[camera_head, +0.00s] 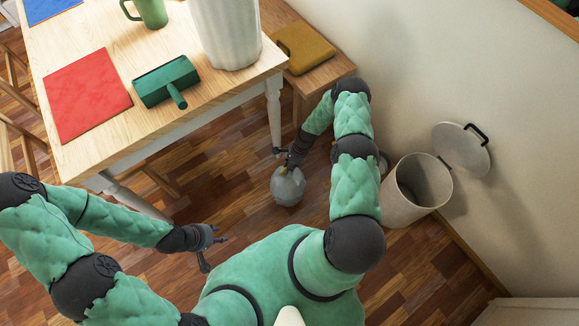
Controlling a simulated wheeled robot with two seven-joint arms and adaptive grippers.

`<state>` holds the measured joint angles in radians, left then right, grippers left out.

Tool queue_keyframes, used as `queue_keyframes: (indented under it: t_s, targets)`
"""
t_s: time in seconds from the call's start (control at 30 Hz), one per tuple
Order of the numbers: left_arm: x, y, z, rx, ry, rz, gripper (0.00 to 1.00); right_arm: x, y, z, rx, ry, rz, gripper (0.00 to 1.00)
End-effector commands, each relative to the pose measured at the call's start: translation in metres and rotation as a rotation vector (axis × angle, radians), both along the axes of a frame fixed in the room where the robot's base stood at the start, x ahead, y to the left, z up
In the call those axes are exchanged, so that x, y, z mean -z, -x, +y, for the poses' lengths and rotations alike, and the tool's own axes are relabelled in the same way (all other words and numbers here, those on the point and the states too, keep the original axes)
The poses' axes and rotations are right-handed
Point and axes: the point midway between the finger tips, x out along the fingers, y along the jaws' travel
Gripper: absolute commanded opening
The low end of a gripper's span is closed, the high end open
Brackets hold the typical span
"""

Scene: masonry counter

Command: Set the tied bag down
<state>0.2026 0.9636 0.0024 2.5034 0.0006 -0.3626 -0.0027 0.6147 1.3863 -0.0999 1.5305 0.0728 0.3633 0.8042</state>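The tied bag (288,187) is grey and rounded, with its narrow neck at the top. It is over the wooden floor, between the table and the bin. My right gripper (287,169) reaches down from above and is shut on the neck. I cannot tell whether the bag's bottom touches the floor. My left gripper (211,251) is open and empty, low over the floor in front of the table.
An open bin (396,203) stands against the wall with its round lid (459,148) raised. A wooden table (110,51) holds a red mat (86,94), a green roller-like tool (165,82), a green mug (152,13) and a white vessel (228,35). A yellow case (304,47) lies on a stool.

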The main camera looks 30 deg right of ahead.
Motion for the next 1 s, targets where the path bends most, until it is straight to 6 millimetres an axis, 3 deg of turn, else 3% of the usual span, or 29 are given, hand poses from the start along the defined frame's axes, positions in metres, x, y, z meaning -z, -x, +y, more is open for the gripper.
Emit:
queue_keyframes:
  t_s: [0.47,1.0]
  targets:
    - [-0.002,0.000,0.000,0.000,0.000,0.000,0.40,-0.005,0.000,-0.001,0.000,0.000,0.000,0.47]
    - [-0.045,0.000,0.000,0.000,0.000,0.000,0.40,-0.095,-0.002,-0.038,0.001,0.001,0.000,0.47]
